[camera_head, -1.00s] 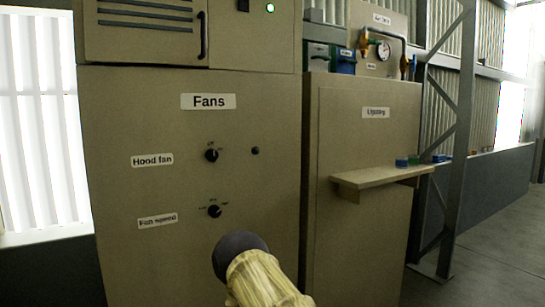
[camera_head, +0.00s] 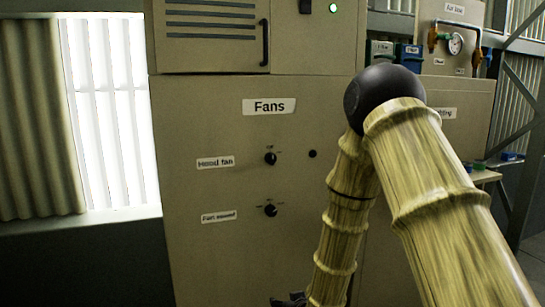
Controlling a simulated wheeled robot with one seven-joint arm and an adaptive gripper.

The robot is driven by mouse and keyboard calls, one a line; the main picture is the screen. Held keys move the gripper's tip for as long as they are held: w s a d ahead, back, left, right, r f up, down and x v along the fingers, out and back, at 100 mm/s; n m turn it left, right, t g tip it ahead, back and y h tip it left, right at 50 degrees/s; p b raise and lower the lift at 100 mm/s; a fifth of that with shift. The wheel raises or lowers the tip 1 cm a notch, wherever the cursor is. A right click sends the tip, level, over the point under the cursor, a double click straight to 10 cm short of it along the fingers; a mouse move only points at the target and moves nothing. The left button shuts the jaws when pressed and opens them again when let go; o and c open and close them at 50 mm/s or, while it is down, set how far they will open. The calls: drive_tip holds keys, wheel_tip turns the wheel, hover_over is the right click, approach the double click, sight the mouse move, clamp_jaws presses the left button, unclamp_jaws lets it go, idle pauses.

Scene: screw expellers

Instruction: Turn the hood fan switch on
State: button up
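The hood fan switch (camera_head: 270,158) is a small black rotary knob on the beige fan cabinet, right of the "Hood fan" label (camera_head: 215,162). Small marks sit around it, too small to read. A similar black knob (camera_head: 270,210) is below it, beside the "Fan speed" label (camera_head: 219,216). My arm reaches up on the right, bends at a black joint, and comes down in front of the cabinet. A dark part of my gripper (camera_head: 290,300) just shows at the bottom edge, well below both knobs. Its fingers are mostly cut off, so its opening cannot be told.
A "Fans" sign (camera_head: 269,106) is above the knobs, and a small dark round spot (camera_head: 312,154) is right of the switch. A green light (camera_head: 333,8) glows at the top. A second cabinet with a ledge (camera_head: 485,177) is partly hidden behind my arm. The panel around both knobs is unobstructed.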

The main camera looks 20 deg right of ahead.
drive_tip(key=w+r+t+p, duration=0.1)
drive_tip(key=w+r, duration=0.2)
drive_tip(key=r, duration=0.4)
drive_tip(key=w+d+r+t+p, duration=0.1)
drive_tip(key=w+r, duration=0.1)
drive_tip(key=r, duration=0.4)
drive_tip(key=w+r+t+p, duration=0.1)
drive_tip(key=w+r, duration=0.2)
drive_tip(key=r, duration=0.4)
drive_tip(key=t+p, duration=0.3)
drive_tip(key=t, duration=0.1)
approach(273, 160)
drive_tip(key=shift+w+a+r+p, duration=0.1)
drive_tip(key=shift+w+p, duration=0.9)
drive_tip(key=shift+w, duration=1.4)
drive_tip(key=shift+w+a+r+p, duration=0.1)
drive_tip(key=shift+w+p, duration=0.85)
drive_tip(key=shift+w, duration=1.5)
drive_tip(key=shift+f, duration=0.1)
drive_tip(key=c, duration=1.1)
